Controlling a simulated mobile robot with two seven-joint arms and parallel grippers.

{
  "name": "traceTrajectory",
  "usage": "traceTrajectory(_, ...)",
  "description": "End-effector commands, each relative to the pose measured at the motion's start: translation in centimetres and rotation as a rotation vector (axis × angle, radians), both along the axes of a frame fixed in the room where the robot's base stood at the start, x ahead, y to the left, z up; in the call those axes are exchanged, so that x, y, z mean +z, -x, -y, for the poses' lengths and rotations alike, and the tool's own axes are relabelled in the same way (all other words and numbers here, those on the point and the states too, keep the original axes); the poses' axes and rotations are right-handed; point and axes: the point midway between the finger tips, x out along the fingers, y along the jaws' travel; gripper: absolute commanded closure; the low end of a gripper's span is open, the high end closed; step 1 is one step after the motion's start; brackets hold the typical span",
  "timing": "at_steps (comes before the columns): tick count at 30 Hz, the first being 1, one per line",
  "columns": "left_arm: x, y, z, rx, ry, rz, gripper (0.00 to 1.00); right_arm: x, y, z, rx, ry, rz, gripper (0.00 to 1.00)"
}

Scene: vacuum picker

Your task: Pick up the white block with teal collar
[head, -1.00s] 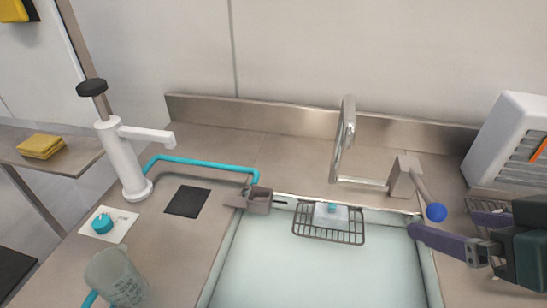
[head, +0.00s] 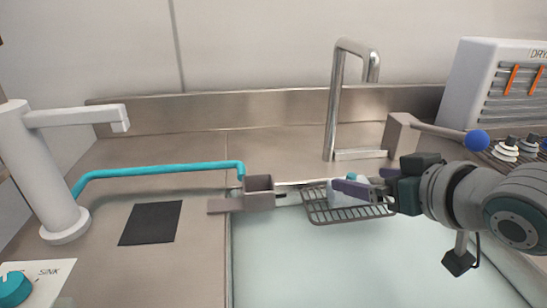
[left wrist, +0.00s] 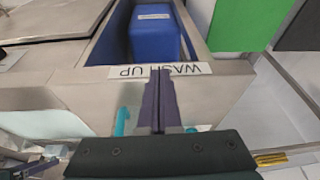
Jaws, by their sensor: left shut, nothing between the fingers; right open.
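The white block with teal collar (head: 339,199) sits in the wire basket (head: 352,218) at the back edge of the sink, partly hidden by my right gripper's purple fingers. My right gripper (head: 352,186) reaches in from the right. It is open, with its fingers at the block in the picture; I cannot tell whether they touch it. My left gripper (left wrist: 160,75) shows only in the left wrist view. It is shut and empty, pointing toward a panel labelled WASH UP, away from the block.
A tall metal faucet (head: 336,105) stands behind the basket. A lever with a blue knob (head: 477,141) is right of it. A grey holder (head: 259,193) on a teal hose is left of the basket. A white drying unit (head: 490,85) stands at the back right.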

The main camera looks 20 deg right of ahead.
Motion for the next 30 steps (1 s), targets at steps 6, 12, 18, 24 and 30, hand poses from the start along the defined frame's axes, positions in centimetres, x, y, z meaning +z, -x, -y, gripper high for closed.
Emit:
traceTrajectory(6, -1.4, 0.0, 0.0, 0.0, -0.001, -0.001, 1.0, -2.2, -2.7, -0.1, 0.0, 0.0, 0.001, 0.0)
traceTrajectory(12, -1.7, 0.0, -0.2, -0.003, -0.006, 0.0, 1.0, -2.8, -4.0, 0.0, 0.0, 0.001, -0.001, 0.0)
traceTrajectory(18, -1.7, 0.0, -0.3, -0.006, -0.012, 0.0, 1.0, -2.7, -3.9, 0.0, 0.0, 0.001, -0.001, 0.01)
traceTrajectory(24, -1.7, 0.0, -0.4, -0.006, -0.013, -0.001, 1.0, -2.7, -3.9, 0.0, 0.0, 0.001, -0.001, 0.24)
traceTrajectory(30, -1.7, 0.0, -0.4, -0.005, -0.013, -0.001, 1.0, -2.7, -3.9, 0.0, 0.0, 0.001, -0.001, 0.46)
